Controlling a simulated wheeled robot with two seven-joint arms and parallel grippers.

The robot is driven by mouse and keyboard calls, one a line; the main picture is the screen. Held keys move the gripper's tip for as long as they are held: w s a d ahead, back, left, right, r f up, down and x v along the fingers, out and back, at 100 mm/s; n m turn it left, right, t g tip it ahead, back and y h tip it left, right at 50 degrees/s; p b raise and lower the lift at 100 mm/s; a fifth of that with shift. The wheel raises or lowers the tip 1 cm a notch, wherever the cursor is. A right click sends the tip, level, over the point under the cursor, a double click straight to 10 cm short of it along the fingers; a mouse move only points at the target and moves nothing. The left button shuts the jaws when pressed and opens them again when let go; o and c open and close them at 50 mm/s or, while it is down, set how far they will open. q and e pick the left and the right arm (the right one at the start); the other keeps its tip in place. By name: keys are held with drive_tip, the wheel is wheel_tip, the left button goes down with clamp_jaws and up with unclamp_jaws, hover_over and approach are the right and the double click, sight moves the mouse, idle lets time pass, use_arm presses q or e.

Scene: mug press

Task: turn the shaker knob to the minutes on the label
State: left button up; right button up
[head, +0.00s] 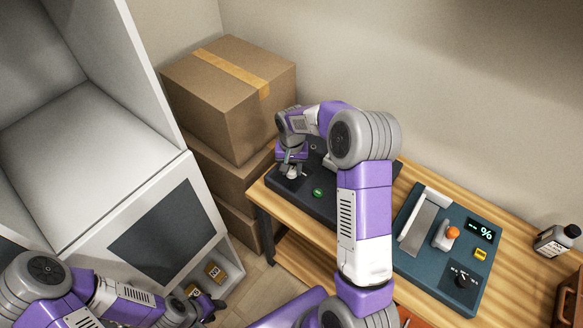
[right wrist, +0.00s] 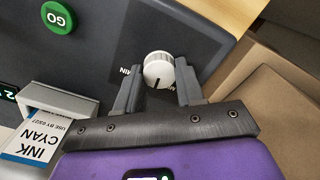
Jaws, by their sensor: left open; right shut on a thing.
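The white round knob (right wrist: 158,70) sits on a dark panel of the shaker (head: 324,203), with a dark pointer line and small letters beside it. My right gripper (right wrist: 157,84) is shut on the knob, one finger on each side; in the head view it (head: 291,168) is over the shaker's far left part. A green GO button (right wrist: 58,17) is on the shaker, also in the head view (head: 318,193). A white label (right wrist: 30,140) reads INK CYAN, USE BY 03/27; I see no minutes on it. My left gripper (head: 207,307) is open and empty, low at the left.
A teal device (head: 412,267) with an orange-topped lever (head: 452,233) and a black dial (head: 463,281) stands right on the wooden table (head: 535,247). A bottle (head: 556,240) is at the far right. Cardboard boxes (head: 225,95) stack behind; a white cabinet (head: 100,160) is left.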

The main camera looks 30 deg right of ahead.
sight(292, 169)
drive_tip(key=shift+m, duration=0.7)
drive_tip(key=o, duration=1)
drive_tip(key=shift+o, duration=0.2)
drive_tip(key=shift+r, duration=0.1)
wheel_tip(292, 169, up, 8)
drive_tip(key=shift+f+p, duration=0.25)
drive_tip(key=shift+p, duration=0.5)
